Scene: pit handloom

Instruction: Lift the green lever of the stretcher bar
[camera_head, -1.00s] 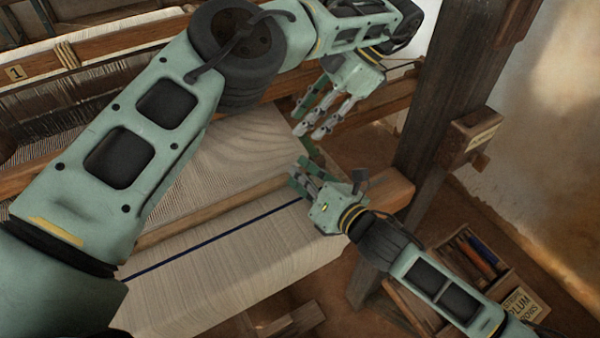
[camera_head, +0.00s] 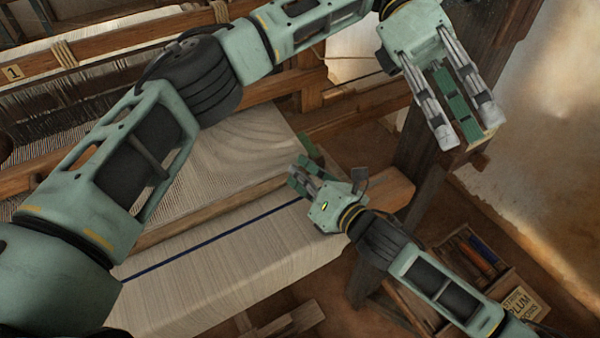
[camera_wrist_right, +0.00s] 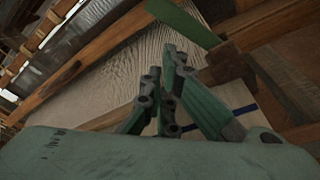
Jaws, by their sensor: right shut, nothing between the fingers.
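The stretcher bar (camera_head: 215,211) is a wooden bar lying across the pale cloth (camera_head: 240,265). Its green lever (camera_head: 308,146) shows in the head view just beyond my right gripper, and as a flat green strip (camera_wrist_right: 184,22) at the top of the right wrist view. My right gripper (camera_head: 298,174) is shut and empty over the cloth's edge, close to the lever. In the right wrist view its fingers (camera_wrist_right: 168,75) are together, with the lever beyond them; contact cannot be told. My left gripper (camera_head: 467,135) is open and empty, high at the right before the dark post.
A dark wooden post (camera_head: 425,150) stands right of the loom. A tool box (camera_head: 480,262) with a lettered card (camera_head: 522,302) sits at the lower right. Warp threads and loom beams fill the left. My left arm crosses above the loom.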

